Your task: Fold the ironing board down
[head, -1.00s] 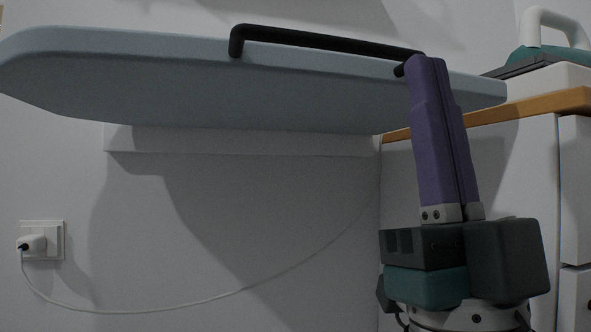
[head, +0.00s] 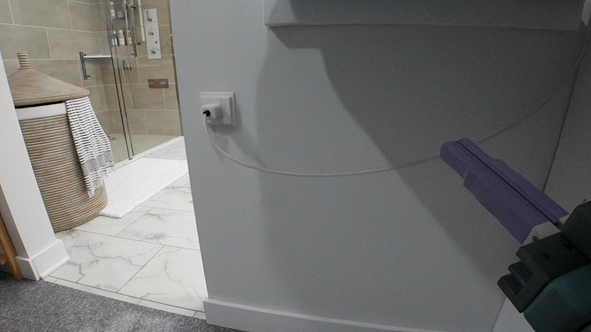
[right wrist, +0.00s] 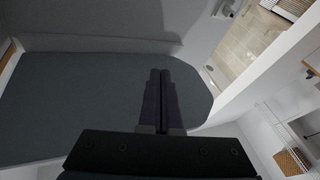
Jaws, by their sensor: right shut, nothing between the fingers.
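The ironing board is out of the head view now. In the right wrist view a broad dark blue-grey board surface (right wrist: 75,100) with a rounded right end lies behind my fingers. I take it for the ironing board; which face shows, I cannot tell. Its black bar is not seen. My right gripper (head: 452,150) has purple fingers, shut together and empty, pointing up and left in front of the wall in the head view. It also shows in the right wrist view (right wrist: 160,72), over the board surface; any contact cannot be told. My left gripper is not in view.
A white wall ledge (head: 420,12) crosses the top of the head view. A plugged socket (head: 222,102) trails a white cord (head: 330,175) along the wall. At left, a doorway opens onto marble tiles, a wicker basket (head: 55,150) and a white mat (head: 145,183).

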